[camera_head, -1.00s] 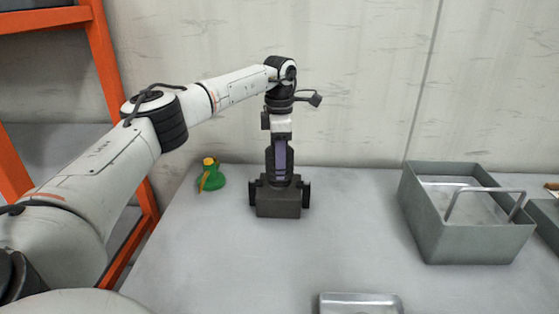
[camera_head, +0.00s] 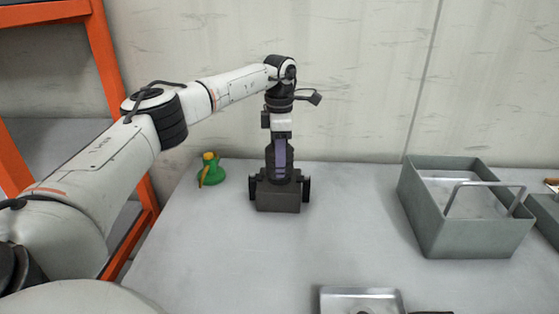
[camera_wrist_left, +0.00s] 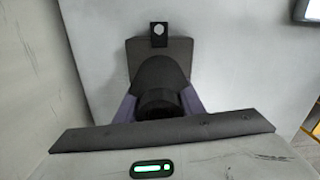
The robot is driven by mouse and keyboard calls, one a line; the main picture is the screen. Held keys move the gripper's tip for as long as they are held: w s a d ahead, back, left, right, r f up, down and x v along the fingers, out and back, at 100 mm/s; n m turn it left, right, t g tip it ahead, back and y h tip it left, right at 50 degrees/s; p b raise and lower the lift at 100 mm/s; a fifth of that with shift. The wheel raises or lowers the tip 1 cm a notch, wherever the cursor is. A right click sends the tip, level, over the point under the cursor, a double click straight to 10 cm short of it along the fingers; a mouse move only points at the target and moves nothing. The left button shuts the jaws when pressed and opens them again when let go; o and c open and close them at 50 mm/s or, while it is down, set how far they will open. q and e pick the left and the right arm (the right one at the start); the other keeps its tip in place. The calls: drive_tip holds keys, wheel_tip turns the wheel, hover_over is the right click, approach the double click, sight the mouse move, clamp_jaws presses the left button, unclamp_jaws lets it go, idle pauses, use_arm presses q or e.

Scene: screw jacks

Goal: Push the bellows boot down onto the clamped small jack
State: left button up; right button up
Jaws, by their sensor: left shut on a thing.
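My left gripper (camera_head: 279,160) points straight down over the dark clamp block (camera_head: 278,200) on the bench. Its purple fingers are shut on the black bellows boot (camera_head: 270,160), just above the block. In the left wrist view the purple fingers flank the round black boot (camera_wrist_left: 158,102), and the grey clamp block (camera_wrist_left: 172,50) with a black tab lies beyond it. The small jack cannot be made out; the boot, gripper and block hide it. I cannot tell how far the boot sits over it. My right gripper is not clearly in view.
A green oil can (camera_head: 210,172) stands left of the clamp. A grey-green crate (camera_head: 475,240) with a handle stands at right, another bin (camera_head: 545,218) beyond it. A metal tray (camera_head: 335,298) lies at the front edge. The bench between is clear.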

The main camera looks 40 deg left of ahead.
use_arm(q)
drive_tip(key=o, duration=1.2)
drive_tip(key=shift+f, duration=0.1)
wheel_tip(320, 180, up, 10)
drive_tip(key=shift+r, duration=0.2)
